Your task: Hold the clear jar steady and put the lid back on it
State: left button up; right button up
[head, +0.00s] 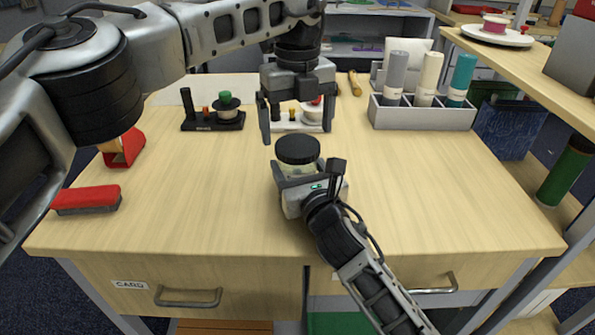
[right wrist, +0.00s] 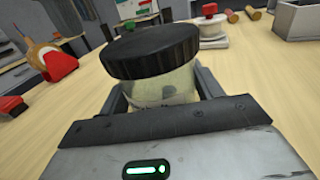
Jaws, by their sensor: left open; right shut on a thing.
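The clear jar (head: 297,168) stands near the middle of the table with the black lid (head: 297,149) on its top. In the right wrist view the lid (right wrist: 151,50) sits over the jar (right wrist: 165,92) and looks slightly tilted in the picture; whether it is screwed tight I cannot tell. My right gripper (head: 293,178) is shut around the jar's body from the front, below the lid. My left gripper (head: 295,128) is open and empty, pointing down above and just behind the lid, apart from it.
A black stand with a green-topped piece (head: 213,118) and a white one (head: 300,121) are behind. A grey holder (head: 420,118) with several tubes is at back right. A red brush (head: 88,199) and red tape dispenser (head: 123,150) are left. The table's front and right are clear.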

aim_at(298, 145)
pick_arm(q)
jog(key=shift+f, duration=1.55)
jog(key=c, duration=1)
jog(key=m, duration=0.3)
jog(key=shift+m, duration=0.3)
jog(key=m, duration=1.1)
jog(key=shift+m, duration=0.4)
jog(key=o, duration=1.1)
